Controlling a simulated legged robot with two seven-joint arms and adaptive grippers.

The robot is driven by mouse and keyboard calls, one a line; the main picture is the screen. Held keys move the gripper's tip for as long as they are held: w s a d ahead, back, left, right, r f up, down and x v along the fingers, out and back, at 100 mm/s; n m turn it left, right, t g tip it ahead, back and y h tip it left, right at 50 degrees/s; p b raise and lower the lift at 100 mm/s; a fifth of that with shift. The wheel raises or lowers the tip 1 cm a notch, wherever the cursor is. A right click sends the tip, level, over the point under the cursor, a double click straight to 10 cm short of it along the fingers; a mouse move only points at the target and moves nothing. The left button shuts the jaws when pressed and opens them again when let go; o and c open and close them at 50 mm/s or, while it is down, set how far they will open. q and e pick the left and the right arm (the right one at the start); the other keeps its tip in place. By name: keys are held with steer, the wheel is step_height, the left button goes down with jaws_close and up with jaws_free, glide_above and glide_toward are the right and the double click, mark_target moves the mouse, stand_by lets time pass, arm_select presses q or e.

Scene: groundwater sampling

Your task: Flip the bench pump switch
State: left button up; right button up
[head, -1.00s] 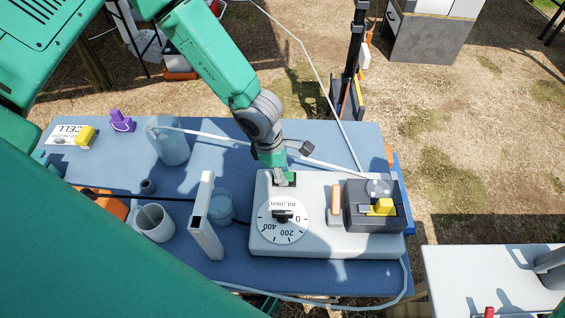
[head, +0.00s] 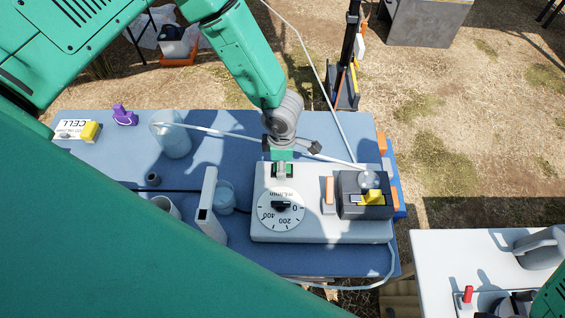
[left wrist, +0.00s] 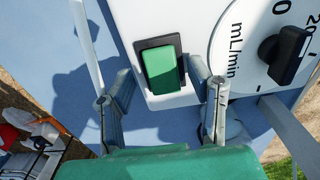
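The bench pump (head: 300,226) is a white box on the blue bench top, with a round mL/min dial (head: 281,212) and a black knob. Its green rocker switch shows clearly in the left wrist view (left wrist: 160,70), set in a dark frame near the pump's edge. My left gripper (head: 283,172) is over the switch end of the pump. In the left wrist view its two fingers (left wrist: 162,76) are spread apart, one to each side of the switch, with nothing between them but the switch beyond. Whether the fingers touch the pump cannot be told.
A dark box with a yellow part (head: 372,199) and an orange bar (head: 329,190) are on the pump's right. A white upright block (head: 208,205), a bottle (head: 174,142) and cups stand left. Thin tubing crosses beside my arm. A white table (head: 440,255) is at lower right.

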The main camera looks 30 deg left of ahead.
arm_select(q)
step_height(320, 180, up, 12)
stand_by(0.6)
steer(key=shift+w+f, duration=0.1)
stand_by(0.4)
